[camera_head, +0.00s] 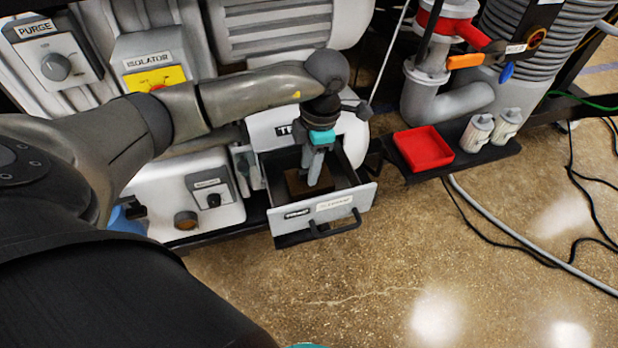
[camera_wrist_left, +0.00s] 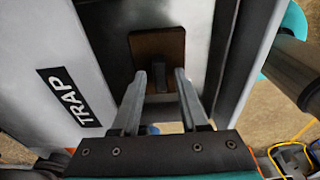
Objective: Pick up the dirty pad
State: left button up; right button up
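The dirty pad is a brown, flat square (camera_head: 296,184) lying in the open drawer (camera_head: 340,204). In the left wrist view the pad (camera_wrist_left: 158,46) lies on the drawer floor and has a small dark tab (camera_wrist_left: 156,76) on it. My left gripper (camera_head: 314,180) points down into the drawer over the pad and hides part of it. In the left wrist view its two fingers (camera_wrist_left: 161,76) are apart, with the tab showing between them. I cannot tell how high the tips are above the pad. My right gripper's fingers are not in view.
The drawer has a front handle (camera_head: 335,225) and upright walls close around my gripper. A red tray (camera_head: 423,149) and two white canisters (camera_head: 478,133) stand on a dark shelf at right. A grey hose (camera_head: 520,240) and black cables cross the floor.

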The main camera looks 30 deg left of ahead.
pick_arm(q)
grip_shut()
jog(key=shift+r, duration=0.1)
dwell(0.6)
